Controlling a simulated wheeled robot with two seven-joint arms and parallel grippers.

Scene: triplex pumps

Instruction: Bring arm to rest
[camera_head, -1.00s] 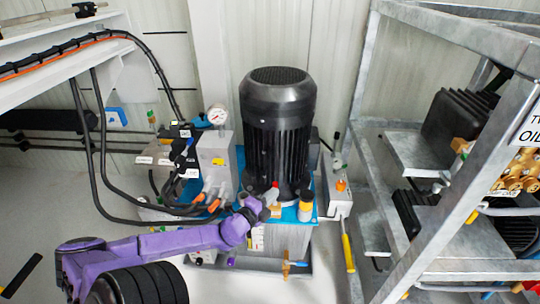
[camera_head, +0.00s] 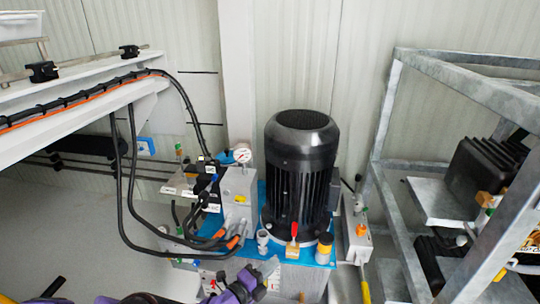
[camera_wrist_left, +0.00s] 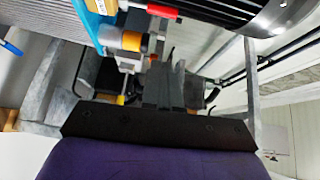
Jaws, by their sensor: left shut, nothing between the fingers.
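My purple left arm (camera_head: 238,289) comes in at the bottom edge of the head view, mostly cut off. My left gripper (camera_head: 271,272) is at its end, in front of the pump unit's blue-topped base. In the left wrist view the gripper fingers (camera_wrist_left: 168,88) are together and hold nothing. My right arm and gripper are not in view.
A black motor (camera_head: 301,170) stands on the blue-topped unit, with a gauge (camera_head: 242,155) and hoses to its left. A red-handled valve (camera_head: 293,240) and a yellow-capped part (camera_head: 325,243) sit in front. A grey metal frame (camera_head: 388,130) stands at right.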

